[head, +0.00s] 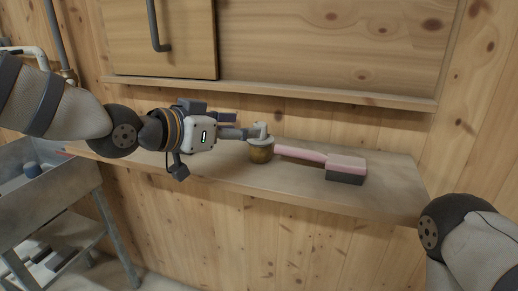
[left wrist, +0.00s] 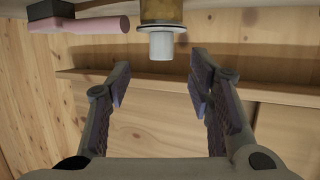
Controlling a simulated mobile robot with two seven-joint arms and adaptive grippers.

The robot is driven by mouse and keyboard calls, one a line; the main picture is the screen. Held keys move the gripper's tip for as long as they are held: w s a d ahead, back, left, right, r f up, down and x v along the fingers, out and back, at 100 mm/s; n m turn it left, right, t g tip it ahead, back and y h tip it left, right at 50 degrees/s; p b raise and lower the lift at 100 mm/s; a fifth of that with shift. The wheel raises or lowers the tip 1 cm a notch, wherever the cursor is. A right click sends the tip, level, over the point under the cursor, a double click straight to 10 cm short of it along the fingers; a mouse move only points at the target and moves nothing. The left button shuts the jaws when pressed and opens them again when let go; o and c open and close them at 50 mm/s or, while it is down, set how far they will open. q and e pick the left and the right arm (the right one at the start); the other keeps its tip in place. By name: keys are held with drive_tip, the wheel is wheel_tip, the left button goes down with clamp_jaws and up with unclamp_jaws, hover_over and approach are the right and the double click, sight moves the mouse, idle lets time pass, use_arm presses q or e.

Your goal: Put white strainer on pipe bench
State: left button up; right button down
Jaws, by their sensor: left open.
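A small fitting with a white-grey top and a brown-gold body, which looks like the white strainer (head: 261,153), stands upright on the wooden shelf. My left gripper (head: 248,132) is open and reaches it from the left, close to its top. In the left wrist view, which looks upside down, the strainer's white neck (left wrist: 161,45) shows between the open fingertips of my left gripper (left wrist: 160,70), apparently just beyond them and not gripped. I cannot tell which surface is the pipe bench. My right gripper is out of view.
A pink-handled brush (head: 345,167) lies right of the strainer, its handle close to it; it also shows in the left wrist view (left wrist: 80,22). A grey metal trough stand (head: 85,180) is at the left, below pipes. A wall ledge (head: 300,92) runs above the shelf.

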sight(257, 125)
use_arm(q)
drive_tip(key=b+x, duration=0.1)
drive_tip(key=x, duration=0.6)
drive_tip(key=shift+w+d, duration=0.15)
drive_tip(key=shift+w, duration=0.2)
drive_tip(key=shift+r, duration=0.2)
clamp_jaws()
